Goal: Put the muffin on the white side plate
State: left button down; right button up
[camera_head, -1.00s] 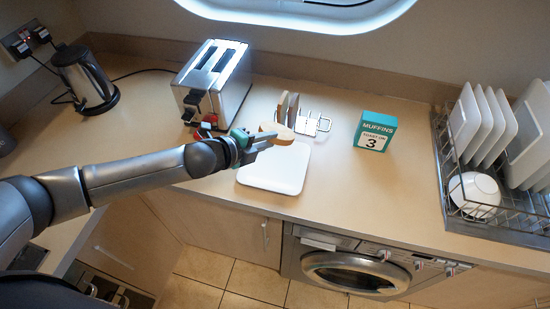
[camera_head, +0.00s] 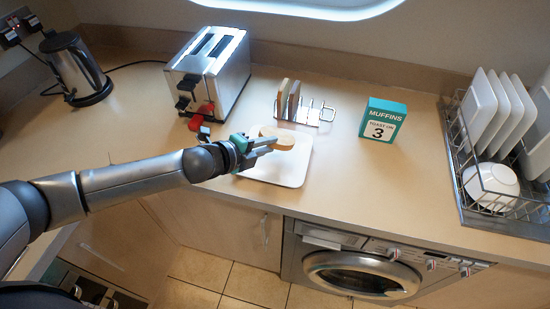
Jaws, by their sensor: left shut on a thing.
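The muffin (camera_head: 286,142) is a tan, round, flat piece at the tips of my left gripper (camera_head: 268,143). The gripper is shut on it, with the fingers pointing right. The white side plate (camera_head: 290,172) is a rounded square on the counter. The muffin shows over the plate's upper middle part; I cannot tell whether it touches the plate. The gripper and muffin hide some of the plate. My right gripper is not in view.
A toast rack (camera_head: 312,112) with slices stands just behind the plate. A chrome toaster (camera_head: 215,70) is behind left, a kettle (camera_head: 75,68) far left. A teal muffins box (camera_head: 383,121) stands right, and a dish rack (camera_head: 470,195) far right. The counter between box and plate is clear.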

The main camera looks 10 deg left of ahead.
pick_arm(q)
jog(key=shift+f+b, duration=0.85)
jog(key=shift+f, duration=0.75)
jog(key=c, duration=0.9)
grip_release()
jog(key=shift+c, duration=0.2)
jog(key=p+v, duration=0.4)
jog(key=v, duration=0.4)
jog(key=shift+p, duration=0.4)
